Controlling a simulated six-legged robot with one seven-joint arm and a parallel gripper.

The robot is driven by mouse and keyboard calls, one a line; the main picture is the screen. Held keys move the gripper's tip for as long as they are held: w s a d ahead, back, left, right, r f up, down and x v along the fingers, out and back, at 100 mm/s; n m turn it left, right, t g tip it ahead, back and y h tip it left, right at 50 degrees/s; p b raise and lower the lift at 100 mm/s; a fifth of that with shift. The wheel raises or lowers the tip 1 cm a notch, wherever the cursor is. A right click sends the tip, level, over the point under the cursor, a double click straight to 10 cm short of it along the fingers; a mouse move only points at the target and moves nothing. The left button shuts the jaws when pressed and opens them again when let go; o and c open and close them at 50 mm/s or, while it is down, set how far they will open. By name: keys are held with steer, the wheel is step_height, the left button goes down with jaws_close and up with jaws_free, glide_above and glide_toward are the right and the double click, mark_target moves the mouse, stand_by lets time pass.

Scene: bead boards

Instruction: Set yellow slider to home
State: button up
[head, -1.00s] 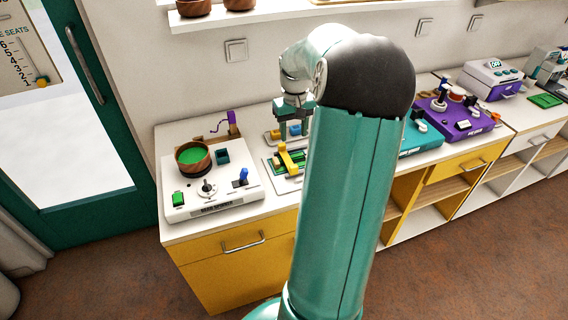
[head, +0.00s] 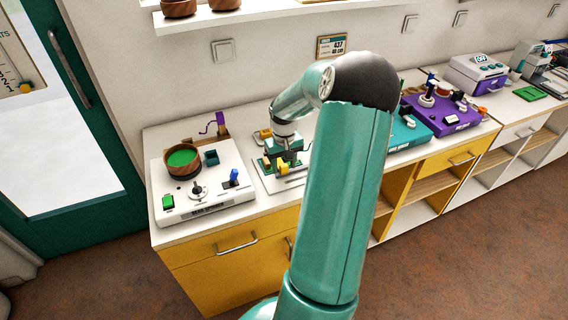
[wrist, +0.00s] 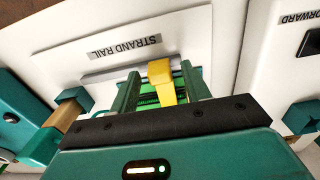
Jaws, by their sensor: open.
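The yellow slider (wrist: 162,80) sits on the board marked STRAND RAIL, whose label (wrist: 125,46) is upside down in the wrist view. It also shows in the head view (head: 284,169). My gripper (wrist: 159,88) is open, with one teal finger on each side of the yellow slider. I cannot tell whether the fingers touch it. In the head view my gripper (head: 284,158) is low over the rail board and partly hides it. No home mark can be made out. The lower end of the slider is hidden behind my gripper's dark bar.
A white bead spinner unit (head: 212,194) with a wooden bowl (head: 183,173) stands to the left. A teal unit (head: 408,135) and a purple unit (head: 448,116) stand to the right. A teal block with a tan part (wrist: 66,114) is left of my gripper in the wrist view.

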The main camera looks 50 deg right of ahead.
jaws_close()
steer(key=s+d, duration=0.1)
steer(key=d, duration=0.1)
steer(key=s+d, duration=0.1)
steer(key=d, duration=0.1)
steer(key=s+d, duration=0.1)
steer(key=d, duration=0.1)
steer(key=shift+s, duration=0.3)
jaws_free()
step_height(320, 180, up, 14)
stand_by(0.5)
